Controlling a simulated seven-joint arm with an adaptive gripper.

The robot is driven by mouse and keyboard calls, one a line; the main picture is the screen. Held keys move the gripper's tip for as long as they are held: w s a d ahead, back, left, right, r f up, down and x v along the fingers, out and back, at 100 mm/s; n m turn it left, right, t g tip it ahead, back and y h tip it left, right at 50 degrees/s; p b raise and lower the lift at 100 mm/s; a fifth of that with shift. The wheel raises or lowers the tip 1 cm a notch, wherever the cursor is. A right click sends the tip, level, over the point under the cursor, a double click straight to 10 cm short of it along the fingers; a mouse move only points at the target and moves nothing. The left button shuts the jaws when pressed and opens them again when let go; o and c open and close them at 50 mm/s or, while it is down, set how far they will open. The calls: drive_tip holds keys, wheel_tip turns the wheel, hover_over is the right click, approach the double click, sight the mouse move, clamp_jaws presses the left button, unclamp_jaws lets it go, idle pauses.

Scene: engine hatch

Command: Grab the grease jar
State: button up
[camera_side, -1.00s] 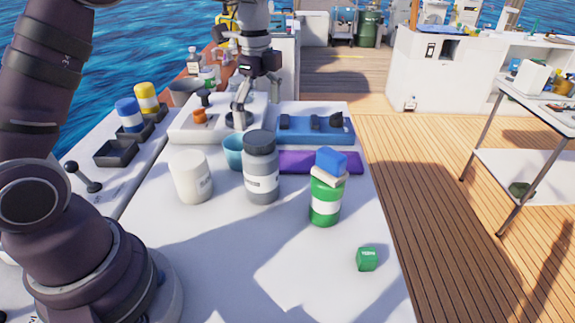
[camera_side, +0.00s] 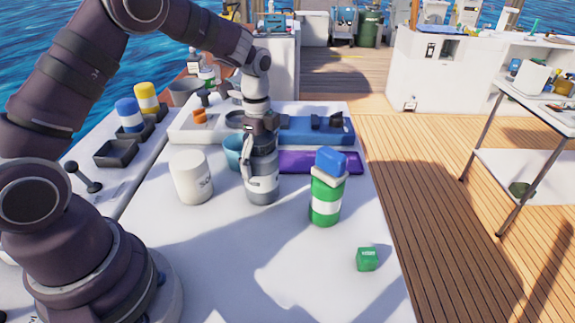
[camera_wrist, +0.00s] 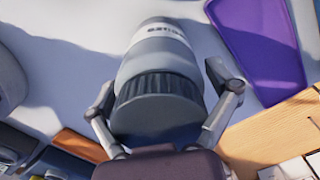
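A grey jar (camera_side: 262,187) with a dark ribbed lid (camera_wrist: 158,92) stands upright on the white table; I take it as the grease jar, but its label is too small to read. My gripper (camera_side: 261,155) is directly above it, pointing down. In the wrist view, its two fingers (camera_wrist: 162,84) are spread on either side of the lid, with the jar between them. The gripper looks open; contact with the jar is not clear. My gripper hides most of the lid in the side view.
A white jar (camera_side: 191,177) stands close on the left, and a teal cup (camera_side: 232,152) just behind. A purple mat (camera_side: 320,162) and green cube (camera_side: 367,259) lie nearby.

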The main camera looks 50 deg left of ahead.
drive_tip(key=c, duration=0.7)
drive_tip(key=shift+r, duration=0.1)
